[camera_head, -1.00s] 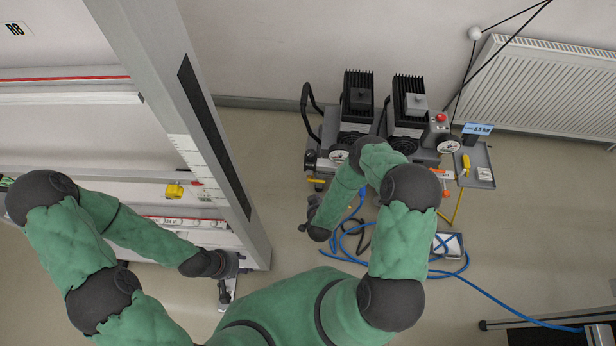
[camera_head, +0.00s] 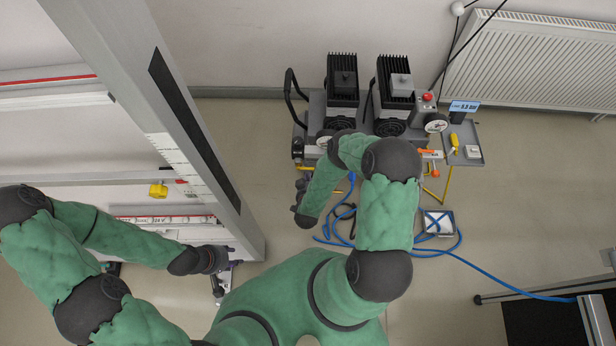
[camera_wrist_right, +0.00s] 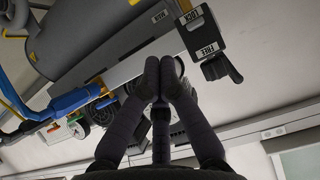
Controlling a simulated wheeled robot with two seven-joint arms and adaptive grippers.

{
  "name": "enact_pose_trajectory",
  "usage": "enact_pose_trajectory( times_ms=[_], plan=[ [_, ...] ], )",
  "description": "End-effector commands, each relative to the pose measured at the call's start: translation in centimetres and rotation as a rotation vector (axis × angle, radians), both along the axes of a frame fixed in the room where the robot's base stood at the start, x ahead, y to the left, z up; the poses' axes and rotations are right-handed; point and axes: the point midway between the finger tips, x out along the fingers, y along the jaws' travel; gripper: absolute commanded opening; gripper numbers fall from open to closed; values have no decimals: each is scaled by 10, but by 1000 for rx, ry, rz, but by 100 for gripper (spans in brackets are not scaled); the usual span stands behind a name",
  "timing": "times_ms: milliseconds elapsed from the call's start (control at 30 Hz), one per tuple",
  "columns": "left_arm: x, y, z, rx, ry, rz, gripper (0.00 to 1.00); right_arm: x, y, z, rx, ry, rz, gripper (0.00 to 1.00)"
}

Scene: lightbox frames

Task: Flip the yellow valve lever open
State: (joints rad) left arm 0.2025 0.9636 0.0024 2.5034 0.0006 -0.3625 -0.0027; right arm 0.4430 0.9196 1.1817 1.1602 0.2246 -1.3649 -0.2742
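A small yellow piece (camera_head: 305,168) shows at the lower left front of the compressor (camera_head: 342,105); it may be the valve lever, but it is too small to tell its setting. My right gripper (camera_wrist_right: 159,66) has its fingertips together in the right wrist view, with nothing visible between them. They point at the underside of the machine, near a bracket marked LOCK and FREE (camera_wrist_right: 203,35). In the head view my right wrist hangs just in front of the compressor, and its fingers are hard to make out. My left gripper (camera_head: 220,284) is low beside the grey post, its fingers unclear.
Blue hose (camera_head: 350,240) lies coiled on the floor by my right arm. An orange lever (camera_head: 430,154) and a tray (camera_head: 470,158) with a yellow tool are at the compressor's right. A grey post (camera_head: 185,125) stands between my arms. A blue fitting (camera_wrist_right: 75,100) shows in the wrist view.

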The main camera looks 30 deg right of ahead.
Motion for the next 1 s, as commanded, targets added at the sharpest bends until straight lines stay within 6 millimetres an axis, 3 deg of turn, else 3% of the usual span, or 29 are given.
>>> enact_pose_trajectory(
  times_ms=[467, 700, 1000],
  plan=[
    [0, 0, -42, 0, 0, 0, 40, 64, -39, -49, -1, -1, -1, 0],
    [0, 0, -58, 0, 0, 0, 40, 68, -41, -75, 0, 1, -1, 0],
    [0, 0, -61, 0, 0, 0, 40, 71, -43, -81, -1, 0, 1, 0]
  ],
)
